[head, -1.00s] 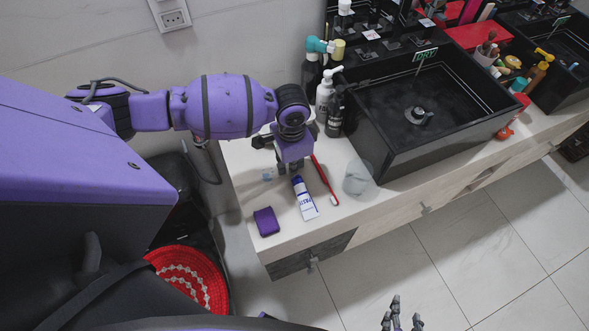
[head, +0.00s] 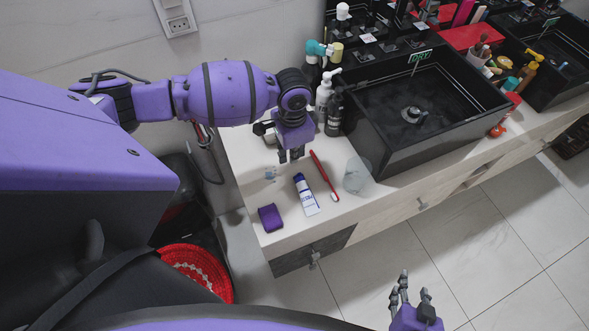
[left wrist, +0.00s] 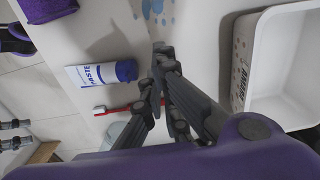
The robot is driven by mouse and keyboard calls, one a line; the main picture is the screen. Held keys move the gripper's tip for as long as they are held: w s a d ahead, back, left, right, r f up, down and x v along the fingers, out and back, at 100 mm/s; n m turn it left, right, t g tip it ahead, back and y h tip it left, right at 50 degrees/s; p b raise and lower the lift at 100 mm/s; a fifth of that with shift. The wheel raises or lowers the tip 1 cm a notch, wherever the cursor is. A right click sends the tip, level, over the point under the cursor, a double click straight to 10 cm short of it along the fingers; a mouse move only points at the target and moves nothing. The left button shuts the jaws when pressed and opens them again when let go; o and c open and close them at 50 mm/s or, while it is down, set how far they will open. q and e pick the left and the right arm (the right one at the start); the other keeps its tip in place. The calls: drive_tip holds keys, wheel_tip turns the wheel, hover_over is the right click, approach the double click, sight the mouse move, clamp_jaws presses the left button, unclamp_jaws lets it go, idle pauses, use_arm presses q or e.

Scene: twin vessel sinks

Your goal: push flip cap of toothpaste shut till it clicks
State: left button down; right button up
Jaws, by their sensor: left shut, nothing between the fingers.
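The white and blue toothpaste tube (head: 307,197) lies on the light counter near its front left end. Its blue cap end points toward my left gripper (head: 291,158). In the left wrist view the tube (left wrist: 92,76) lies left of the fingers, with the blue cap (left wrist: 126,70) nearest to them. Whether the flip lid is open or closed is too small to tell. My left gripper (left wrist: 158,62) is shut and empty, just beyond the cap and apart from it. My right gripper (head: 405,290) is low in the head view, over the floor, far from the tube; its jaw state is unclear.
A red toothbrush (head: 323,174) lies right of the tube, then a clear cup (head: 356,175). A purple sponge (head: 270,218) lies at left. Pump bottles (head: 325,92) stand behind, beside the black sink (head: 395,160). The wrist view shows a white tray (left wrist: 285,60).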

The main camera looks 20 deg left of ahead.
use_arm(q)
drive_tip(key=shift+r, duration=0.75)
wheel_tip(320, 180, up, 2)
drive_tip(key=shift+r+p, duration=0.2)
drive_tip(key=shift+p, duration=0.15)
use_arm(e)
drive_tip(key=shift+w+d+r, duration=0.2)
drive_tip(key=shift+w+r, duration=0.5)
drive_tip(key=shift+r, duration=0.2)
drive_tip(key=shift+a, duration=0.2)
use_arm(q)
drive_tip(key=shift+s, duration=0.1)
use_arm(e)
drive_tip(key=shift+f, duration=0.1)
